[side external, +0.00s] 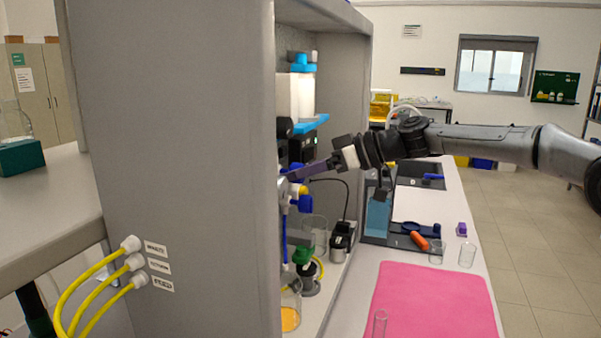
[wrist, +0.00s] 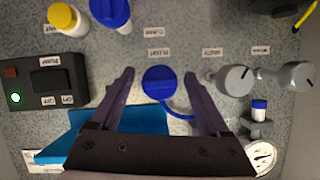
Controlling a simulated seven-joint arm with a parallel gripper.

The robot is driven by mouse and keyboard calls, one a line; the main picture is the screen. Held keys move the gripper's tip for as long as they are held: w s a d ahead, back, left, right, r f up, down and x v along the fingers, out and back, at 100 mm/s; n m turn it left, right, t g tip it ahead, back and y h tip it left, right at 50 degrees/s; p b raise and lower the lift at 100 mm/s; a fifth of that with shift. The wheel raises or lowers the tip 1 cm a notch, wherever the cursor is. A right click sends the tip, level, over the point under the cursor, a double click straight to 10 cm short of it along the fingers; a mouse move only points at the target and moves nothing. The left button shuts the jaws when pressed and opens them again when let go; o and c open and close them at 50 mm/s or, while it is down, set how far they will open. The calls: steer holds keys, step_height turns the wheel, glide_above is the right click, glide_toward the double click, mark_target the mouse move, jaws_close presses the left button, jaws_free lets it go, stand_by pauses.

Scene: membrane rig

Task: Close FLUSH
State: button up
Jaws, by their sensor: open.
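In the wrist view a round blue valve knob (wrist: 160,83) sits on the grey speckled panel, with a blue strip running from it to the lower right. A small upside-down label (wrist: 153,52) just above it seems to read FLUSH. My gripper (wrist: 159,73) is open, with one purple finger on each side of the knob. Whether the fingers touch it I cannot tell. In the side view my gripper (side external: 291,175) reaches into the grey cabinet near blue and yellow fittings; the cabinet wall hides part of the panel.
In the wrist view a yellow knob (wrist: 66,17) and another blue knob (wrist: 110,12) are at upper left. Grey knobs (wrist: 235,80) stand close on the right. A pump switch box (wrist: 42,82) is at left. A pink mat (side external: 430,300) lies on the bench.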

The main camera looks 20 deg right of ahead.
steer(key=shift+c, duration=0.2)
jaws_close()
steer(key=shift+m, duration=0.3)
steer(key=m+g+y, duration=0.1)
steer(key=m, duration=0.1)
steer(key=shift+w+d+m+y, duration=0.1)
steer(key=shift+d+m+y, duration=0.05)
steer(key=shift+m+y, duration=0.2)
steer(key=m+g+y, duration=0.1)
steer(key=m+y, duration=0.1)
steer(key=m, duration=0.1)
steer(key=shift+f, duration=0.1)
steer(key=m+y, duration=0.1)
steer(key=m, duration=0.2)
steer(key=shift+m+y, duration=0.35)
steer(key=m+y, duration=0.1)
steer(key=m, duration=0.2)
steer(key=shift+f+m+y, duration=0.1)
steer(key=shift+m+y, duration=0.2)
steer(key=shift+m, duration=0.1)
